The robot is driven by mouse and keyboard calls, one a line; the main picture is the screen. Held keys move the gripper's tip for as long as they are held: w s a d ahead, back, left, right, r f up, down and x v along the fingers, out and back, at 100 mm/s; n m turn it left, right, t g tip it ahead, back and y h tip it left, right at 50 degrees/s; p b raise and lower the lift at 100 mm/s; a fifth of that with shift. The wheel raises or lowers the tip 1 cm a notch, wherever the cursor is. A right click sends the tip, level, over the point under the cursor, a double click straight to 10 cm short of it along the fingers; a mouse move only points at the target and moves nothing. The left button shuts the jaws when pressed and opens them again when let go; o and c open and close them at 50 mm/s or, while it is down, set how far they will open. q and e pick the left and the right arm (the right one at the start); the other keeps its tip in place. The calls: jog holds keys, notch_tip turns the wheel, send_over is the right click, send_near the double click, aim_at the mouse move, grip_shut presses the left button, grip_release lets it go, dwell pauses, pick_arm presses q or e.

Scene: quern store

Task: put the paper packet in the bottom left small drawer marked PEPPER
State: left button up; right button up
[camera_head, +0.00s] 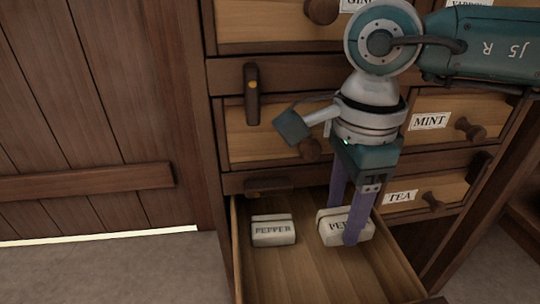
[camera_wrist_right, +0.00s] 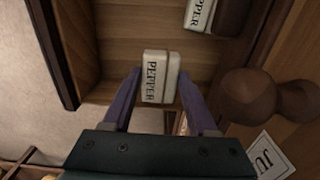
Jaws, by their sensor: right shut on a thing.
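My right gripper (camera_head: 346,222) is shut on a pale paper packet (camera_head: 332,236) marked PEPPER. In the right wrist view the packet (camera_wrist_right: 157,77) sits between the two purple fingers (camera_wrist_right: 158,98). The bottom left small drawer (camera_head: 310,275) is pulled open, and its front lies outside the head view. The held packet is over or inside this drawer, near its right side; I cannot tell whether it touches the floor. A second packet (camera_head: 273,230) marked PEPPER lies in the drawer to the left, apart from the held one. My left gripper is not in view.
The cabinet has closed drawers marked MINT (camera_head: 430,121) and TEA (camera_head: 402,197) to the right, with round wooden knobs. A dark latch-like piece (camera_head: 252,93) is on the cabinet's left. A plank door (camera_head: 90,110) stands at the left. The drawer floor between the packets is bare.

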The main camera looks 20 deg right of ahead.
aim_at(331, 255)
notch_tip(331, 255, down, 6)
jog(key=b, duration=0.3)
jog(key=shift+w+f+b, duration=0.15)
jog(key=shift+f+b, duration=0.1)
jog(key=shift+b, duration=0.1)
jog(key=shift+r, duration=0.2)
jog(key=shift+w, duration=0.1)
jog(key=shift+f, duration=0.1)
jog(key=o, duration=1.3)
jog(key=shift+o, duration=0.2)
